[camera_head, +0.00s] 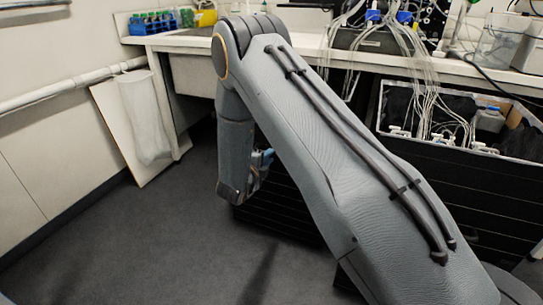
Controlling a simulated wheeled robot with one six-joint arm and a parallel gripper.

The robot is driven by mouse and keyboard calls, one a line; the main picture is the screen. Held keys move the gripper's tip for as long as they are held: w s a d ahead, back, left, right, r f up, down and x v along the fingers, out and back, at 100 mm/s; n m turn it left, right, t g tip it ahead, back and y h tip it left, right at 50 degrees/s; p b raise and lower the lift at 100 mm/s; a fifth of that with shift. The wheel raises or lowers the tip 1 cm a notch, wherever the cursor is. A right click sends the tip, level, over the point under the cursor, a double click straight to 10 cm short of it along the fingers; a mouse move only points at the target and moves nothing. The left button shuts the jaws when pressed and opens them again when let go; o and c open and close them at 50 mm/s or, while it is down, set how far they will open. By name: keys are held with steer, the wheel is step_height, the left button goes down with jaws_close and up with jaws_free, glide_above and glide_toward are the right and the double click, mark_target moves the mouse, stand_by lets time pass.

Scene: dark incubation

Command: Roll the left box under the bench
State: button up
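A dark, ribbed box (283,205) stands on the floor at the left, in front of the bench (180,42). My arm hides much of it. A second dark box (470,185) with an open top stands to its right and holds bottles and tubing. The bench has a white top and runs along the back. My gripper (264,162) is low at the upper left edge of the left box, mostly hidden by my own wrist. Whether it touches the box, and whether its fingers are open or shut, I cannot tell.
Grey floor (130,245) is clear at the left and front. A white panel (120,130) leans by the bench's left end. A pipe (60,92) runs along the left wall. Tubes (425,80) hang from the bench into the right box. Racked bottles (152,22) stand on the bench.

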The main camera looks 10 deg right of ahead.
steer(key=shift+x, duration=1.75)
jaws_close()
steer(key=shift+w, duration=0.1)
